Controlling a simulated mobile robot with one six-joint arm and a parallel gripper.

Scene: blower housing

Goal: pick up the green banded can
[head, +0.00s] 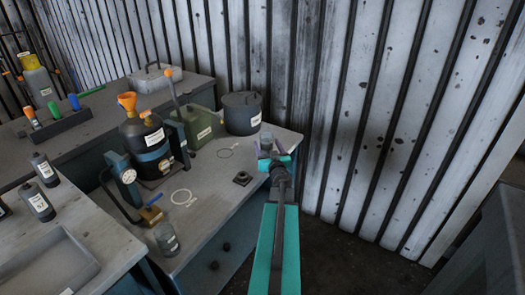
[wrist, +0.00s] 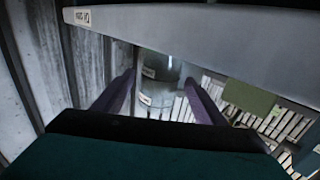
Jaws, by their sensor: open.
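No can with a clear green band can be made out. A small grey can (head: 266,140) with a pale label stands at the right end of the bench, by my gripper (head: 272,152). In the wrist view, a grey cylinder (wrist: 160,66) with pale labels shows between and beyond the two purple fingers of my gripper (wrist: 160,78). The fingers are apart, and I see no clear contact with it. A grey-green jar (head: 167,240) with a pale label stands at the front edge of the bench, well left of my gripper.
A dark pot (head: 242,113), a green jerrycan (head: 194,127) and a dark bottle with an orange funnel (head: 146,145) stand behind on the bench (head: 215,205). A gauge stand (head: 124,180) is at the left. A small dark block (head: 242,178) lies near the bench edge.

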